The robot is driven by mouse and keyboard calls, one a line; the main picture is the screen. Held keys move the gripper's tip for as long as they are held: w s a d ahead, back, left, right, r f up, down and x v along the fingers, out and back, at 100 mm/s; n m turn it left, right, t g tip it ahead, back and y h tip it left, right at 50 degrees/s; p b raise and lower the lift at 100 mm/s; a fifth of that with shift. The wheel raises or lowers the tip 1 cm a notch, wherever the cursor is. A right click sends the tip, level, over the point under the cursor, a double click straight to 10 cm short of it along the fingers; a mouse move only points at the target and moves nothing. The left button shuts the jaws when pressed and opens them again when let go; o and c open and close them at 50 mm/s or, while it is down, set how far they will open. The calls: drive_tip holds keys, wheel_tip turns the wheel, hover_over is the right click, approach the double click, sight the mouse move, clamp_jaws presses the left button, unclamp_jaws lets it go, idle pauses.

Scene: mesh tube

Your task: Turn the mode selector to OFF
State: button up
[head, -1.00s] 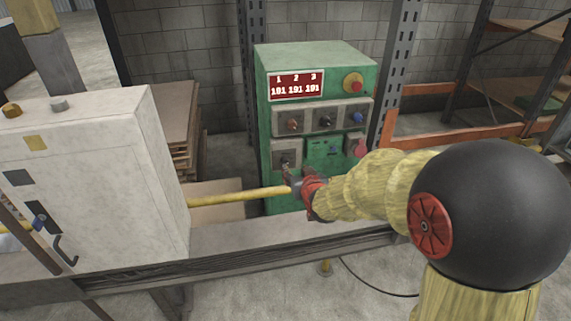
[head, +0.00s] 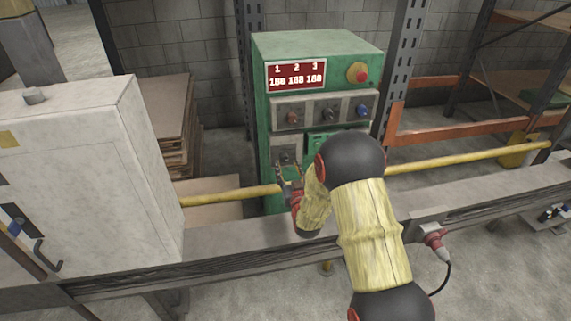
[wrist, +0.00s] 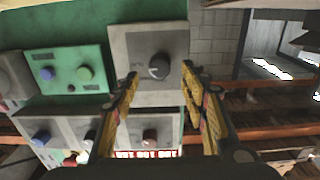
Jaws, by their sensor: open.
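A green control cabinet (head: 318,50) stands ahead with a red display and several knobs. A dark round knob on a grey plate (head: 286,155) sits at its lower left. It looks like the mode selector, but I cannot read its label or setting. In the wrist view, which looks upside down, this knob (wrist: 159,66) shows between and beyond my fingertips. My gripper (head: 287,177) is open just in front of and below that plate. Its two yellow fingers also show in the wrist view (wrist: 159,71), one on each side of the knob. I cannot tell whether they touch it.
A grey beam (head: 235,256) lies nearer. A white cabinet (head: 95,170) stands left. More knobs (wrist: 150,135) and green panel buttons (wrist: 66,73) surround the dark knob.

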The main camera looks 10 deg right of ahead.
sight(284, 160)
drive_tip(key=shift+w+b, duration=0.45)
drive_tip(key=shift+w, duration=1.45)
drive_tip(key=shift+c, duration=0.3)
clamp_jaws()
drive_tip(key=shift+n, duration=0.3)
drive_tip(key=n, duration=0.3)
drive_tip(key=shift+n, duration=0.3)
drive_tip(key=n, duration=0.4)
drive_tip(key=shift+a+n, duration=0.15)
drive_tip(key=shift+n, duration=0.15)
drive_tip(key=n, duration=0.4)
drive_tip(key=shift+f+n, duration=0.1)
drive_tip(key=shift+n, duration=0.2)
drive_tip(key=shift+f+n, duration=0.1)
drive_tip(key=shift+n, duration=2.1)
